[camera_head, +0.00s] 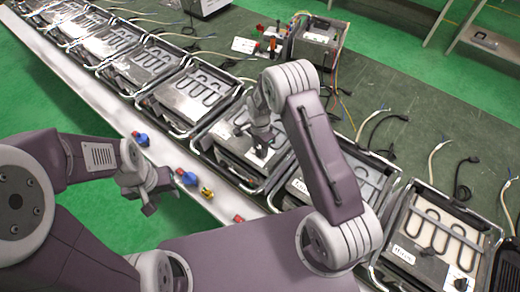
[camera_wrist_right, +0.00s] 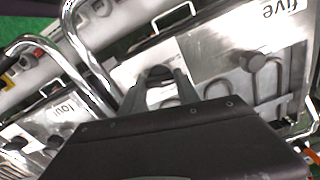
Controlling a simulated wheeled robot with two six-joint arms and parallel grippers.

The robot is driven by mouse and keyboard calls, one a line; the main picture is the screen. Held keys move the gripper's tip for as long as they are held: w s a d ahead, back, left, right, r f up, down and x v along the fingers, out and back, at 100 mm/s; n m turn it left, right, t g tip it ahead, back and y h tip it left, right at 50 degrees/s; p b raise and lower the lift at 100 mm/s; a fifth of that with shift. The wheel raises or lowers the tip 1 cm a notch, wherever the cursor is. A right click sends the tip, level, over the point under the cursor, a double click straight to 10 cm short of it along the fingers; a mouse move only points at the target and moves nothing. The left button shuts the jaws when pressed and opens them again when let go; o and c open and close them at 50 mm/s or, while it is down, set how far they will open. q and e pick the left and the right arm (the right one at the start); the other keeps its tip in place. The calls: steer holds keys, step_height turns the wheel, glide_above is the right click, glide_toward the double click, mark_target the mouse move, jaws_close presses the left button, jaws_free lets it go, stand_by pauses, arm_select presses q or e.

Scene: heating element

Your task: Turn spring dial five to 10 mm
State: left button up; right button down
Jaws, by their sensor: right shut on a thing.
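My right gripper (camera_head: 260,148) reaches down over a metal heating unit (camera_head: 215,145) in the row. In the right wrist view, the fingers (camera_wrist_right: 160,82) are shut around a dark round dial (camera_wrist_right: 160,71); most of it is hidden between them. A label reading "five" (camera_wrist_right: 281,10) shows upside down at the top right of that unit. A second dark knob (camera_wrist_right: 252,61) stands on the same panel, apart from the gripper. No 10 mm mark or scale is readable. My left gripper (camera_head: 148,192) hangs empty beside the white rail; its fingers appear apart.
A neighbouring unit labelled "four" (camera_wrist_right: 64,108) is at the lower left of the wrist view. Metal tube handles (camera_wrist_right: 80,40) rise close to the gripper. Blue, red and yellow connectors (camera_head: 187,178) lie on the white rail (camera_head: 105,95). Loose cables (camera_head: 370,130) lie behind the units.

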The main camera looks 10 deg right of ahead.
mark_target(260, 150)
steer(key=shift+w+m, duration=0.1)
steer(key=shift+m, duration=1.4)
steer(key=shift+r+b, duration=0.1)
steer(key=shift+b, duration=0.2)
steer(key=c, duration=1.1)
jaws_free()
steer(key=shift+o, duration=1.1)
steer(key=shift+r, duration=0.35)
step_height(260, 150, up, 8)
steer(key=shift+r+b, duration=0.15)
steer(key=shift+b, duration=0.75)
